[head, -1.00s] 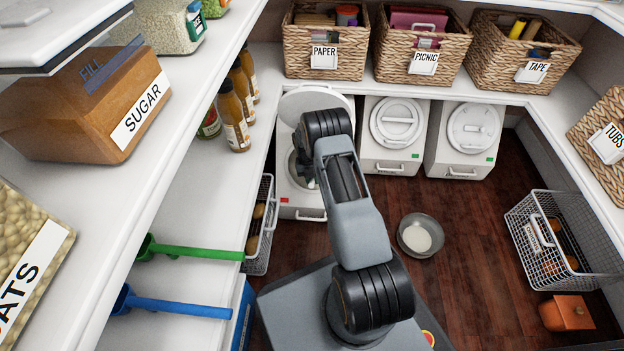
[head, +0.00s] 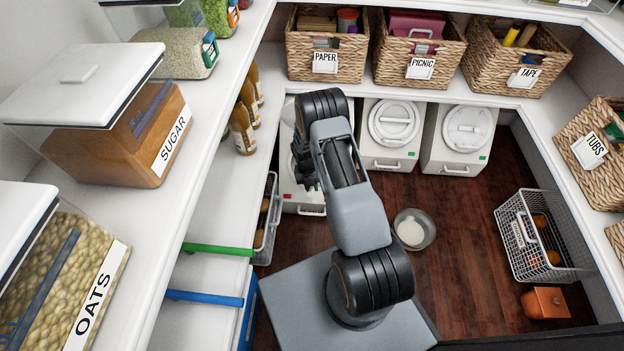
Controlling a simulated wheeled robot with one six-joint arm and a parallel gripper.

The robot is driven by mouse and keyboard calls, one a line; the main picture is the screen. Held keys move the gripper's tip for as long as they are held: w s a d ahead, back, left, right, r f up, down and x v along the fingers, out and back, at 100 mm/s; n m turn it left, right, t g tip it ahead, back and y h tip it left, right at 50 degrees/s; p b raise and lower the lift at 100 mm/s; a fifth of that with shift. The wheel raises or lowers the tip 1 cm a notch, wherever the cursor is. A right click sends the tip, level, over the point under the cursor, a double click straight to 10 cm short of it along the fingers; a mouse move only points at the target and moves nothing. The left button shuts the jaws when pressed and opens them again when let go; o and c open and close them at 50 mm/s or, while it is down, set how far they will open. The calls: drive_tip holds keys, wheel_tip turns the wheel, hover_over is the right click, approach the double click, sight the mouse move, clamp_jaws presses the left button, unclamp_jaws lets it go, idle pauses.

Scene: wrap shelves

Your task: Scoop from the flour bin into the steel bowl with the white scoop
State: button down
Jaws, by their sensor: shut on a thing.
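The steel bowl (head: 430,229) sits on the dark wooden floor, right of my arm, with white powder (head: 410,232) in it. A white bin with a red tag (head: 303,198) stands below the back counter at the left of the bin row. My arm covers most of it, so its lid, mouth and contents are hidden; I take it as the flour bin. My gripper (head: 305,168) shows only as a dark part beside the arm, in front of this bin. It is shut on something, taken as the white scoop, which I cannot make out.
Two closed white bins with green tags (head: 457,155) stand to the right. A wire basket (head: 520,235) and an orange box (head: 545,303) are at the right. Green (head: 218,249) and blue (head: 205,298) handles stick out from the left shelf. Floor around the bowl is clear.

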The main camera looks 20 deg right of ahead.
drive_tip(key=shift+s+a+r+p, duration=0.25)
drive_tip(key=shift+s+r+p, duration=0.05)
drive_tip(key=shift+s+r, duration=0.05)
drive_tip(key=s+a+r+p, duration=0.2)
drive_tip(key=s+r+p, duration=0.1)
drive_tip(key=s+r, duration=0.1)
drive_tip(key=s+a+r+t+h+p, duration=0.1)
drive_tip(key=s+a+r+p, duration=0.2)
drive_tip(key=s+r, duration=0.2)
drive_tip(key=shift+r+t, duration=0.25)
drive_tip(key=shift+t, duration=0.05)
idle(0.5)
drive_tip(key=t+b, duration=0.1)
drive_tip(key=b, duration=0.3)
drive_tip(key=r+t+h+b, duration=0.1)
drive_tip(key=b, duration=0.4)
drive_tip(key=t+b, duration=0.1)
drive_tip(key=b, duration=0.3)
drive_tip(key=shift+s+a+r+m+h+b, duration=0.15)
drive_tip(key=shift+r+m+h+b, duration=0.15)
drive_tip(key=shift+h+b, duration=0.1)
drive_tip(key=shift+r+t+b, duration=0.25)
drive_tip(key=shift+t+b, duration=0.25)
drive_tip(key=shift+b, duration=0.65)
drive_tip(key=shift+r+h, duration=0.1)
drive_tip(key=shift+h, duration=0.2)
drive_tip(key=shift+r, duration=0.2)
